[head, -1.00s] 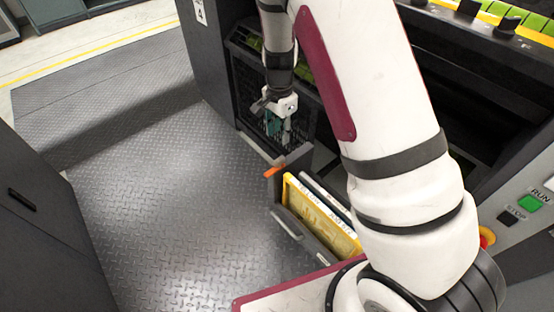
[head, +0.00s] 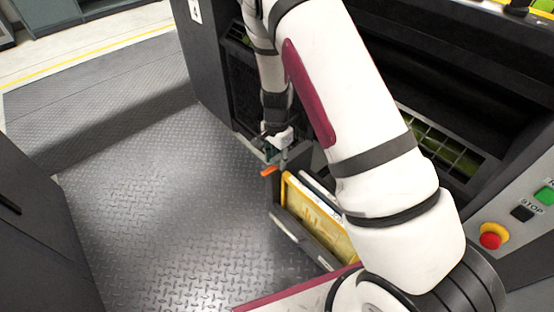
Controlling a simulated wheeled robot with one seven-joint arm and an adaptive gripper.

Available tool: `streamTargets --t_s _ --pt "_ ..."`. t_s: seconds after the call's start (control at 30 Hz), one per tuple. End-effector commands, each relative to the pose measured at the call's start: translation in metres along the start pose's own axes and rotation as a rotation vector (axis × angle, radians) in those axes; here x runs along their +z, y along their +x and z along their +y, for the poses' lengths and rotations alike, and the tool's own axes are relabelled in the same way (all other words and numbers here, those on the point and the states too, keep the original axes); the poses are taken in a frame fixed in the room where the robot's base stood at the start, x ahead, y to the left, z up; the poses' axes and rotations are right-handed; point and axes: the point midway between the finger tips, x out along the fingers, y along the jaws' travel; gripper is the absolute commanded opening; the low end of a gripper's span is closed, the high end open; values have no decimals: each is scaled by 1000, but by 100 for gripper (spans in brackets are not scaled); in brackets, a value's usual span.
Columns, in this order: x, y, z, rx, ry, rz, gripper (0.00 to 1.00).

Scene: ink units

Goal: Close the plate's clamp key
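The orange clamp key (head: 268,171) sticks out to the left at the far end of the open plate holder. The yellow-framed plate (head: 320,214) stands on edge in that holder. My gripper (head: 271,154) points down just above the key, close to the holder's far post. Its fingertips are small and partly lost against the dark post, so I cannot tell whether they are open or touch the key. My arm covers the near right part of the plate.
The dark machine body (head: 440,80) rises behind the plate. A red stop button (head: 492,237) and a green button (head: 545,195) sit on the panel at right. Metal floor (head: 170,200) is clear at left. A dark cabinet (head: 35,240) stands at far left.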

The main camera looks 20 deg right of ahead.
Motion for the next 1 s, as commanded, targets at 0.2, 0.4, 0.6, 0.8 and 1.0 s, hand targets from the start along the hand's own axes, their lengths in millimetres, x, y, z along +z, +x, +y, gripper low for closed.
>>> streamTargets --t_s 0.2,0.4,0.6,0.8,1.0 --pt "0 0 0 0 0 0 35" --pt "0 0 0 0 0 0 0" --pt "0 0 0 0 -2 0 0" --pt "0 0 0 1 -39 0 0" --pt "0 0 0 1 -145 -2 0"
